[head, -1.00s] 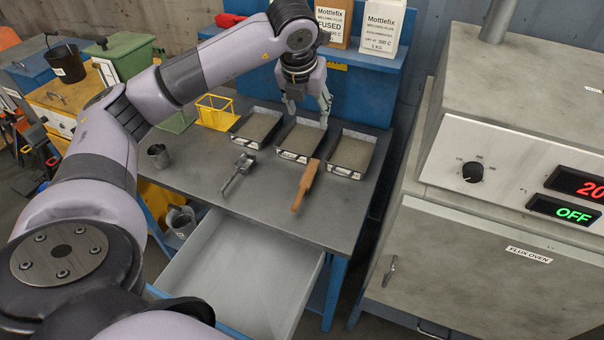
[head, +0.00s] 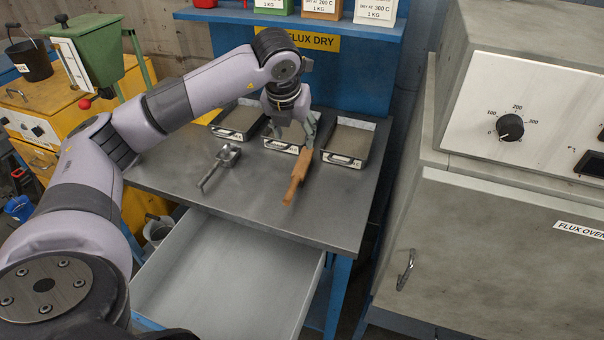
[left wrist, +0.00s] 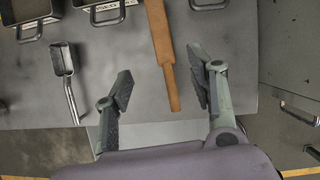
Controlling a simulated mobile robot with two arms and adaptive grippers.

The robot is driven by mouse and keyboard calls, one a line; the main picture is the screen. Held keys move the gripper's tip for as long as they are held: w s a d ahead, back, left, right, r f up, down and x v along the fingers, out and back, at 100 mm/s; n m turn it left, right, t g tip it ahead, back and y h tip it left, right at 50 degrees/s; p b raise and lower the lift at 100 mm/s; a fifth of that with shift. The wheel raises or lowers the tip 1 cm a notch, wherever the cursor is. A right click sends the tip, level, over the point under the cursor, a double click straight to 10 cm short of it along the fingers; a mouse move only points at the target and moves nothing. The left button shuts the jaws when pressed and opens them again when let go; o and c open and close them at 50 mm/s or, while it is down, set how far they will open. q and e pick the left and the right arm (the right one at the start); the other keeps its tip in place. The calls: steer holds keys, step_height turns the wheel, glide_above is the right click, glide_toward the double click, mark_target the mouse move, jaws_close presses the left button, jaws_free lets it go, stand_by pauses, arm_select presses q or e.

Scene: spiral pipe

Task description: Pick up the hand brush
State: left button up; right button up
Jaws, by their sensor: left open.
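The hand brush (head: 297,177), with a brown wooden handle, lies on the grey bench top near its front edge, in front of the trays. In the left wrist view the brush (left wrist: 160,45) runs from the top edge down between my spread fingers, its narrow handle end toward me. My left gripper (head: 290,132) is open and empty, near the far end of the brush in the head view. The fingers (left wrist: 163,78) stand on either side of the handle's line and do not appear to touch it. My right gripper is in neither view.
Several metal trays (head: 350,141) stand behind the brush. A small metal scoop (head: 220,165) lies to its left. An open drawer (head: 215,275) sticks out below the bench front. The flux oven (head: 490,250) stands at the right. A blue shelf (head: 380,25) overhangs the bench's back.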

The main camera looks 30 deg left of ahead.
arm_select(q)
steer(key=p, duration=0.2)
glide_toward(302, 164)
steer(key=x, duration=0.5)
steer(key=shift+w+a+f, duration=0.1)
steer(key=shift+a+f, duration=0.05)
steer(key=shift+a, duration=0.05)
steer(key=shift+w+f+p, duration=0.2)
steer(key=shift+f+p, duration=0.1)
steer(key=shift+f, duration=0.2)
steer(key=p+x, duration=0.1)
steer(key=x, duration=0.3)
steer(key=shift+f, duration=0.25)
steer(key=shift+r, duration=0.1)
jaws_close()
